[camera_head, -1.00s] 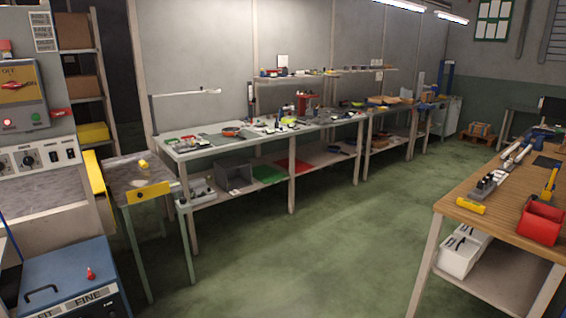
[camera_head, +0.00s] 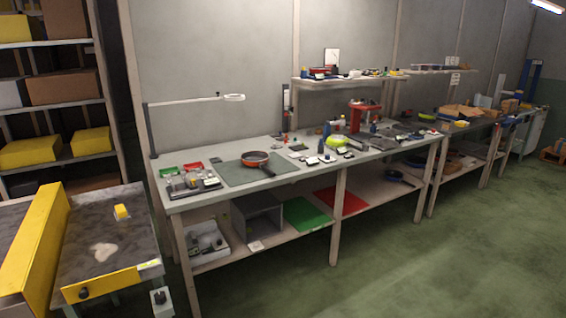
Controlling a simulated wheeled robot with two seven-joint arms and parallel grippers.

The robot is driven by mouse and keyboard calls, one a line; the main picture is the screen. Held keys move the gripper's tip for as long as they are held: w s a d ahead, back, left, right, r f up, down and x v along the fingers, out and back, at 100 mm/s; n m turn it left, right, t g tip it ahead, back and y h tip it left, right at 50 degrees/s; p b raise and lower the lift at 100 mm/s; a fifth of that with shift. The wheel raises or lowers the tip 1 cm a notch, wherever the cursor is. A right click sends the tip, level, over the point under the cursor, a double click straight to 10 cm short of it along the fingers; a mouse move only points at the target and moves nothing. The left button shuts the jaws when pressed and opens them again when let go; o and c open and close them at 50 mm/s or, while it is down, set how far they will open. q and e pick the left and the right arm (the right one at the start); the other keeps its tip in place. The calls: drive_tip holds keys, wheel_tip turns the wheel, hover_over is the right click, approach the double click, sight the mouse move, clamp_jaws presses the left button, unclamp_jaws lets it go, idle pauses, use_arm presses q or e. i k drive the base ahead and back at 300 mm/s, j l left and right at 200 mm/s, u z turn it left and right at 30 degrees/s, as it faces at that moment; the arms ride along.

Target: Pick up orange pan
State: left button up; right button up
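An orange pan (camera_head: 256,159) with a dark inside and a dark handle pointing to the lower right lies on a grey-green mat (camera_head: 240,176). The mat is on the left part of the long workbench (camera_head: 215,194). The pan's handle reaches toward the front edge of the bench. Neither of my grippers shows in the head view.
A lamp arm (camera_head: 195,99) rises over the bench's left part. Shelves with boxes (camera_head: 60,105) stand behind. Green floor (camera_head: 390,275) is open in front.

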sight(251, 158)
drive_tip(key=i+u, duration=0.15)
drive_tip(key=i, duration=0.45)
drive_tip(key=i+u, duration=0.15)
drive_tip(key=i, duration=0.45)
drive_tip(key=i+l+u, duration=0.15)
drive_tip(key=i, duration=0.45)
drive_tip(key=i+l+u, duration=0.2)
drive_tip(key=i, duration=0.35)
